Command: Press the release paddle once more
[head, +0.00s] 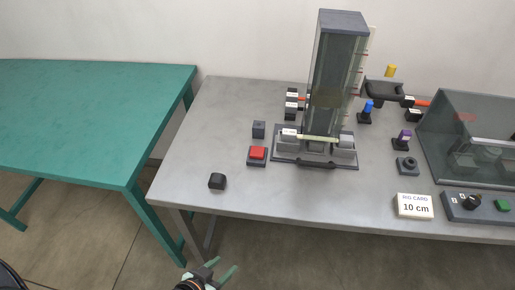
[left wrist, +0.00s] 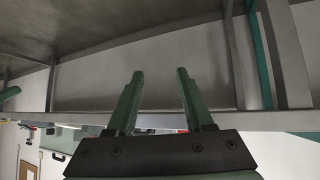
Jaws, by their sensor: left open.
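A red square pad on a dark base (head: 257,154) sits on the grey table, left of the tall clear tower (head: 333,85); it looks like a paddle or button, but I cannot tell for sure that it is the release paddle. My left gripper (head: 222,268) is at the bottom of the head view, in front of the table's front edge and well apart from the red pad. Its two green fingers are spread and empty, as the left wrist view (left wrist: 160,78) also shows. My right gripper is not in view.
The grey table (head: 215,125) has clear room at its left. A small black block (head: 217,181) stands near the front edge. A card reading 10 cm (head: 414,206), a control box (head: 472,207) and a clear enclosure (head: 455,135) are at right. A green table (head: 85,115) stands left.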

